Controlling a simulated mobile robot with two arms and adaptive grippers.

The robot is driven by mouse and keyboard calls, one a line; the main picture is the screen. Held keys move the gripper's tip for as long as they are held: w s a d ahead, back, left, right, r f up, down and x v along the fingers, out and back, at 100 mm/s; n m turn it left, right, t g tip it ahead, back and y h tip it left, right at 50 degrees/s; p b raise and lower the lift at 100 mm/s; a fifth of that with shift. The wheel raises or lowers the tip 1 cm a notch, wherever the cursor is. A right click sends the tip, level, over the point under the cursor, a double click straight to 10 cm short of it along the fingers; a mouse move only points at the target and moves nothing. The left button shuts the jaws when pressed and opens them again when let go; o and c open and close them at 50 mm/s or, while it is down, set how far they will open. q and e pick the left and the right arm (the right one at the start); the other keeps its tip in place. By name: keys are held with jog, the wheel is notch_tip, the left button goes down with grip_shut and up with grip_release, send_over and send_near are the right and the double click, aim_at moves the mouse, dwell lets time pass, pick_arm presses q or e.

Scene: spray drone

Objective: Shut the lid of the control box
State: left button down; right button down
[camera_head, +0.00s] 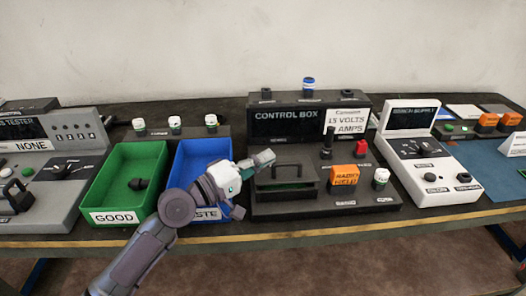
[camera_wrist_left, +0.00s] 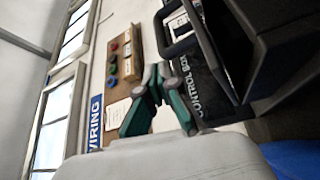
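The dark control box (camera_head: 385,190) stands on the table at the middle of the head view, its lettered panel upright at the back. Its dark lid (camera_head: 286,188) is at the left of its sloping front, with a greenish strip showing behind it; its exact angle is hard to tell. My left gripper (camera_head: 266,158) is at the lid's upper left, its fingers pointing right; contact is unclear. In the left wrist view the teal fingers (camera_wrist_left: 157,78) come together at the tips with nothing visible between them. Dark parts of the box fill the right side there. My right gripper is not in view.
A green bin (camera_head: 130,160) and a blue bin (camera_head: 200,152) stand left of the box, the blue one partly behind my left arm. An orange block (camera_head: 344,176) and knobs sit right of the lid.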

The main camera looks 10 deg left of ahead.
pick_arm(q)
jog(key=shift+s+d+f, duration=0.1)
jog(key=shift+s+f, duration=0.15)
jog(key=shift+f, duration=0.1)
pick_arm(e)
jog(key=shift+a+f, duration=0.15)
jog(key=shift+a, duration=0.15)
